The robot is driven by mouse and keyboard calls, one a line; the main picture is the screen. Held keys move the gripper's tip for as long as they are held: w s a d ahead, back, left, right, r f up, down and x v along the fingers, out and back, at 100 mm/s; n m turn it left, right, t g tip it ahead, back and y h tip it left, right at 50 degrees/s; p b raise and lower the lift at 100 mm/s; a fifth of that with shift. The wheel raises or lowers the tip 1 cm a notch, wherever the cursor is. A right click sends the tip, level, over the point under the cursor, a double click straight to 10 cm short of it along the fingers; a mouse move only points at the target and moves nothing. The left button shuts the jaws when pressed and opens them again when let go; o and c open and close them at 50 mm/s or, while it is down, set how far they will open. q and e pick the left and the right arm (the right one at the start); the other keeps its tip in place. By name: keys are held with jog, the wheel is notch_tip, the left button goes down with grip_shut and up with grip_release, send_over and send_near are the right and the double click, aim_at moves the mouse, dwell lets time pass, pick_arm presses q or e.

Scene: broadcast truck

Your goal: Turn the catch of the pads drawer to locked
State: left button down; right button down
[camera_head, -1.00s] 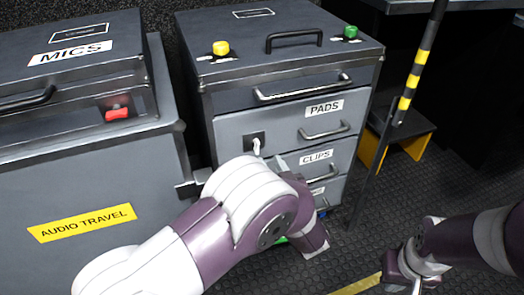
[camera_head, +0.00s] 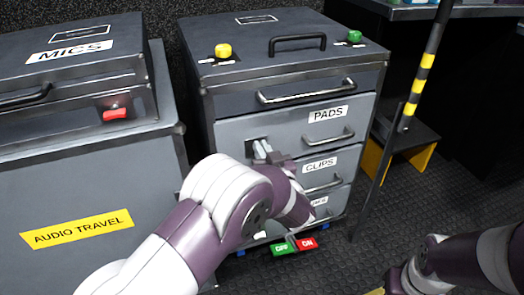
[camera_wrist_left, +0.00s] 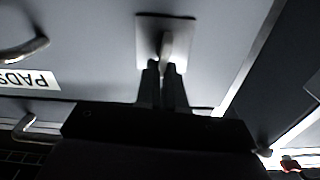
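The pads drawer (camera_head: 290,124) is the grey drawer labelled PADS in the middle cabinet, and it looks closed. Its catch (camera_head: 255,149) is a small pale lever on a plate at the drawer's left side. In the left wrist view the catch lever (camera_wrist_left: 167,44) stands out from its square plate (camera_wrist_left: 184,30), and its end is between my fingertips. My left gripper (camera_head: 267,152) is at the catch, its two dark fingers (camera_wrist_left: 162,82) close together around the lever. Which way the lever is turned is hard to tell. My right gripper (camera_head: 402,283) is partly cut off at the bottom right.
Pads and clips drawer handles (camera_head: 330,137) stick out to the right. A yellow knob (camera_head: 223,51) and a green knob (camera_head: 354,37) are on the cabinet top. The audio travel case (camera_head: 82,190) stands left. A striped pole (camera_head: 420,85) stands right. Green and red OFF/ON pedals (camera_head: 294,246) lie below.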

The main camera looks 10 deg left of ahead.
pick_arm(q)
jog(key=shift+s+f, duration=0.1)
jog(key=shift+f, duration=0.1)
jog(key=shift+w+d+f+m+p, duration=0.15)
jog(key=shift+f+m+p, duration=0.2)
jog(key=shift+m+p, duration=2.6)
jog(key=shift+w+d+f+m+p, duration=0.15)
jog(key=shift+f+m+p, duration=0.25)
jog(key=shift+m+p, duration=2.55)
jog(key=shift+w+d+f+m+p, duration=0.1)
jog(key=shift+d+f+m+p, duration=0.2)
jog(key=shift+m+p, duration=2.65)
jog(key=shift+a+f+n+p, duration=0.1)
jog(key=shift+n+p, duration=0.25)
jog(key=shift+p, duration=0.05)
jog(key=c, duration=1.2)
grip_release()
jog(key=shift+c, duration=0.2)
jog(key=p+v, duration=0.2)
jog(key=v, duration=1)
jog(key=shift+s, duration=0.25)
